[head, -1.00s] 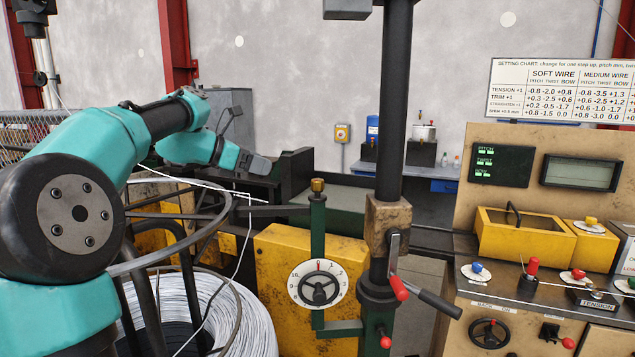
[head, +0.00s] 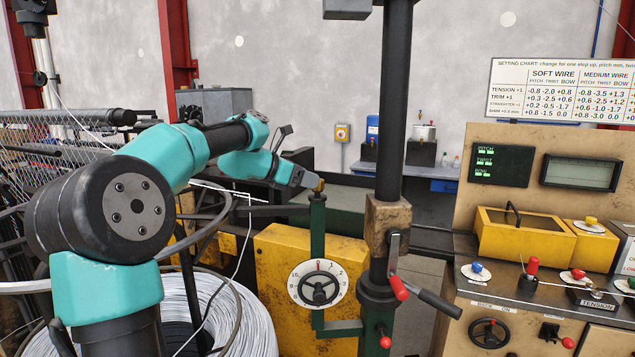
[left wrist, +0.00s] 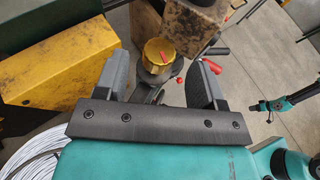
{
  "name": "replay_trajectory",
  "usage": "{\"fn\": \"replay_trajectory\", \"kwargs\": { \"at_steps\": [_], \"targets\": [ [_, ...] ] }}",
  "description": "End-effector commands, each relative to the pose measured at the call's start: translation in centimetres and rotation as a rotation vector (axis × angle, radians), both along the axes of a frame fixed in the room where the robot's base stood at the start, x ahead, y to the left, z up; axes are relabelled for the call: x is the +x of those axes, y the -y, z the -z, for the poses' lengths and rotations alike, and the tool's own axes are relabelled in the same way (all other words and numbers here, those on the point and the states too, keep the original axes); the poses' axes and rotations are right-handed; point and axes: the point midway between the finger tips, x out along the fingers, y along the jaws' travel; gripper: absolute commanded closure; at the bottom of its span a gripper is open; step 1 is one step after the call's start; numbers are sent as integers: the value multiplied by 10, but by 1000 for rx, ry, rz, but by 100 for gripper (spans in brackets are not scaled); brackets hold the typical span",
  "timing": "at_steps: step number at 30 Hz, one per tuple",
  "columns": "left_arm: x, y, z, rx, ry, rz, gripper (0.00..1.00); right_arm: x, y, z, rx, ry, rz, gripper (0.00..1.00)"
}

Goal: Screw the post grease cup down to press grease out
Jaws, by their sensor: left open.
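The brass grease cup (head: 320,186) sits on top of the green post (head: 317,225). In the left wrist view the cup (left wrist: 158,56) shows a knurled gold cap with a red mark. My left gripper (head: 308,181) is at the cup from the left in the head view and partly covers it. In the left wrist view its two fingers (left wrist: 158,78) are wide apart, with the cup between and just beyond their tips, not gripped. A teal arm with a dark end (left wrist: 262,105), likely my right one, shows small at the right of that view; its jaws are unclear.
A dark upright column (head: 391,100) with a worn block and a red-tipped lever (head: 399,288) stands just right of the post. A numbered dial (head: 319,287) is on the post below the cup. A yellow box (head: 275,270) stands behind, and a wire coil (head: 250,325) lies left.

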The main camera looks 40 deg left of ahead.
Motion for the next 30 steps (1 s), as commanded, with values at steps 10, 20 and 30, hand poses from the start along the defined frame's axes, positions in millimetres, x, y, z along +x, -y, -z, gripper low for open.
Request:
{"fn": "replay_trajectory", "kwargs": {
  "at_steps": [10,20,30],
  "targets": [
    [34,14,15,1,0,0,37,0,0,0,0,0,0,57],
    [36,14,16,0,0,-1,39,0,0,0,0,0,0,57],
    [35,14,16,0,0,0,71,0,0,0,0,0,0,57]
  ]
}}
